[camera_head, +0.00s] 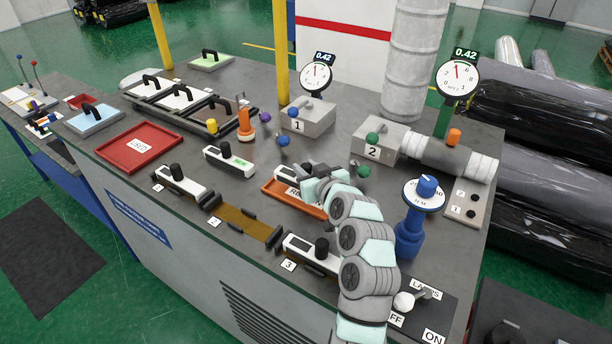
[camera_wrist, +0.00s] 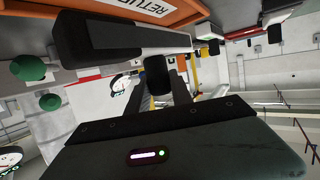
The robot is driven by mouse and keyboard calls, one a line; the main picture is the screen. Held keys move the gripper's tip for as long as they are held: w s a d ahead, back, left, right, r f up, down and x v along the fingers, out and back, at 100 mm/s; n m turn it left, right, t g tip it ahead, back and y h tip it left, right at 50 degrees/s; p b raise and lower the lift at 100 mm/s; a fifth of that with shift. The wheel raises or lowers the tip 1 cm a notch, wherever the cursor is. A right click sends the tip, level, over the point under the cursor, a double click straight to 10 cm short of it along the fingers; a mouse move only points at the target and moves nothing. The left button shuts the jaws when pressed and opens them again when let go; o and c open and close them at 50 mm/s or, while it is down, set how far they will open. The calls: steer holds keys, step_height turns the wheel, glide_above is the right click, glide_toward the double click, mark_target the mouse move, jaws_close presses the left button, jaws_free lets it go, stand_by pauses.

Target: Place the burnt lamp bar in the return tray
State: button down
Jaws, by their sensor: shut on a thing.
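The burnt lamp bar, white with a dark window (camera_head: 286,173), is at the orange return tray (camera_head: 272,188), partly hidden behind my gripper (camera_head: 318,187). In the wrist view the bar (camera_wrist: 130,40) has a white body and a black end block. My gripper (camera_wrist: 158,82) is shut on its black knob (camera_wrist: 157,74). The return tray (camera_wrist: 185,10) with its lettered label shows beyond the bar there. I cannot tell whether the bar touches the tray. Slot 2 (camera_head: 245,228) on the front rail is bare and amber.
Lamp bars sit at slot 1 (camera_head: 180,182) and slot 3 (camera_head: 308,250). A red tray (camera_head: 125,160) is at left. A blue dial post (camera_head: 410,235) and valve boxes 1 (camera_head: 312,124) and 2 (camera_head: 375,150) stand near my arm.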

step_height(320, 180, down, 3)
steer(key=shift+s+r, duration=0.1)
steer(key=shift+f, duration=0.3)
steer(key=c, duration=1.1)
jaws_free()
steer(key=shift+r, duration=0.1)
steer(key=shift+c, duration=0.2)
steer(key=shift+r, duration=0.1)
steer(key=shift+r, duration=0.1)
steer(key=b+v, duration=0.1)
steer(key=v, duration=1.1)
steer(key=shift+b, duration=0.4)
